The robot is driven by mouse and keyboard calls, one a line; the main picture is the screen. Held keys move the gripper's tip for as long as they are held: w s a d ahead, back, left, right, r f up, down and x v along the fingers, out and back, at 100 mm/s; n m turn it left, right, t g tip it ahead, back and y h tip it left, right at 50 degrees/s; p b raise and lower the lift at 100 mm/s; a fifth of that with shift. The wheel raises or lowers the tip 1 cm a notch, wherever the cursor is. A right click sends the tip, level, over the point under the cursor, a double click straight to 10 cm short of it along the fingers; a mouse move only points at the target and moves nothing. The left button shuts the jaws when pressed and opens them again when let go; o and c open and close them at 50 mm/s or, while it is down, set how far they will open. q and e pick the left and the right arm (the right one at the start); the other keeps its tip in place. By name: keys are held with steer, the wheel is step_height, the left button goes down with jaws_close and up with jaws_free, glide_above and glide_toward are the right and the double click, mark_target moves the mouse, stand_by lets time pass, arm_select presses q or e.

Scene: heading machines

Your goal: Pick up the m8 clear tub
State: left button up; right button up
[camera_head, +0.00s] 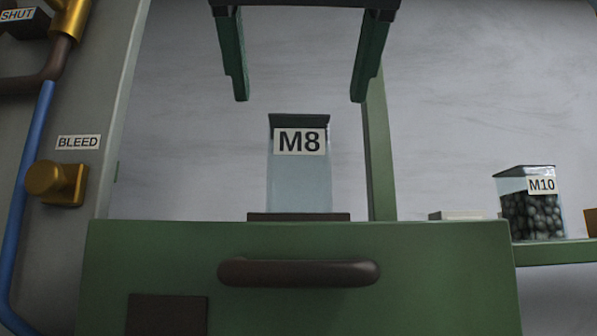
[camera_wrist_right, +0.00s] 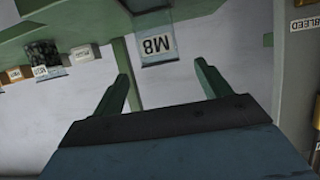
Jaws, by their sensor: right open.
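The M8 clear tub (camera_head: 299,182) stands upright in the middle of the head view. It has see-through walls, a dark top and a white M8 label, and looks empty. It also shows upside down in the right wrist view (camera_wrist_right: 152,20), at the top middle. My right gripper (camera_head: 298,98) is open and empty. In the head view its two green fingers appear above the tub, one to each side, apart from it. In the wrist view its fingertips (camera_wrist_right: 161,68) lie below the tub in the picture. My left gripper is not in view.
The tub is on a brown pad (camera_head: 370,217) behind a green front (camera_head: 420,275) with a dark handle (camera_head: 298,272). A filled M10 tub (camera_head: 533,210) stands on a green shelf at right. A green post (camera_head: 379,150) rises behind. Brass valve (camera_head: 56,182) and blue pipe (camera_head: 28,170) are at left.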

mark_target(300, 117)
steer(key=shift+x, duration=1.2)
steer(key=shift+w+f+p, duration=0.1)
steer(key=shift+w+p, duration=0.25)
steer(key=shift+w, duration=0.05)
steer(key=p+x, duration=0.1)
steer(key=x, duration=0.3)
steer(key=shift+w+f, duration=0.25)
steer(key=shift+w, duration=0.1)
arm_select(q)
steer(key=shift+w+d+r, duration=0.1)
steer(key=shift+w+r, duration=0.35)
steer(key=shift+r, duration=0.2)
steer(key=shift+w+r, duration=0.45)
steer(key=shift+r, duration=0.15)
arm_select(e)
steer(key=shift+s, duration=0.1)
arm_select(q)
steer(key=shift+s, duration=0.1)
arm_select(e)
steer(key=shift+c, duration=1.1)
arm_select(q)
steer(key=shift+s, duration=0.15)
arm_select(e)
steer(key=c, duration=1.1)
steer(key=shift+r, duration=0.1)
steer(key=shift+c, duration=0.2)
